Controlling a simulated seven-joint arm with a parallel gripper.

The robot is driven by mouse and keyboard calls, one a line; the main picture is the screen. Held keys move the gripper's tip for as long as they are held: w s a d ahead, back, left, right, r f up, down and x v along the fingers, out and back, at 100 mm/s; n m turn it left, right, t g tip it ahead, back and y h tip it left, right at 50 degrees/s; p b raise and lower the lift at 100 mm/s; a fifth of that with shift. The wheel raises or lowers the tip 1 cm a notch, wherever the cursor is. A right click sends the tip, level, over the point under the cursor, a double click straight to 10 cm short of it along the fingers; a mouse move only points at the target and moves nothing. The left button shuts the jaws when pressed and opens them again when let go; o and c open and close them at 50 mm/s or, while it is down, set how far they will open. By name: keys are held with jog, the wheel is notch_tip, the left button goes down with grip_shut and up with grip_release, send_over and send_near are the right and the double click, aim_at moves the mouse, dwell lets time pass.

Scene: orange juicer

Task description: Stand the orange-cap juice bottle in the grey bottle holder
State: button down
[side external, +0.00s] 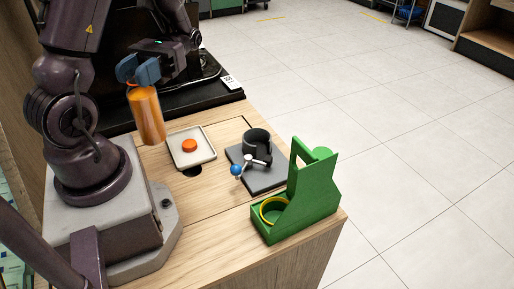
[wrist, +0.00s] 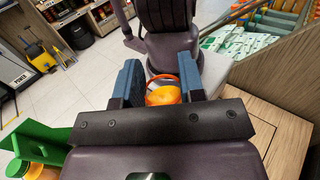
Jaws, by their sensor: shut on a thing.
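The orange juice bottle (side external: 147,115) hangs upright, slightly tilted, from my gripper (side external: 140,72) in the side external view, raised above the wooden table at the left. In the wrist view my gripper (wrist: 164,84) has its two blue fingers on either side of the bottle's orange top (wrist: 163,96). My gripper is shut on the bottle. The grey bottle holder (side external: 257,145) is a dark, open-topped cup on a flat grey base plate, with a small lever ending in a blue ball (side external: 236,170). It stands to the right of the bottle and looks empty.
A pale tray with an orange round piece (side external: 189,146) lies between the bottle and the holder. A green stand (side external: 298,205) with a yellow ring (side external: 271,211) is at the table's right front corner. A black machine (side external: 205,95) stands behind.

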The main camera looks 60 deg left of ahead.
jog(key=w+d+r+n+t+h, duration=0.2)
jog(key=w+r+n+t, duration=0.5)
jog(key=t, duration=0.5)
jog(key=w+d+r+n+t+h, duration=0.1)
jog(key=w+r+n+t, duration=0.3)
jog(key=n+t, duration=0.6)
notch_tip(320, 180, down, 10)
jog(key=m+t, duration=0.1)
jog(key=w+a+f, duration=0.3)
jog(key=w+f, duration=1)
jog(key=shift+f, duration=0.2)
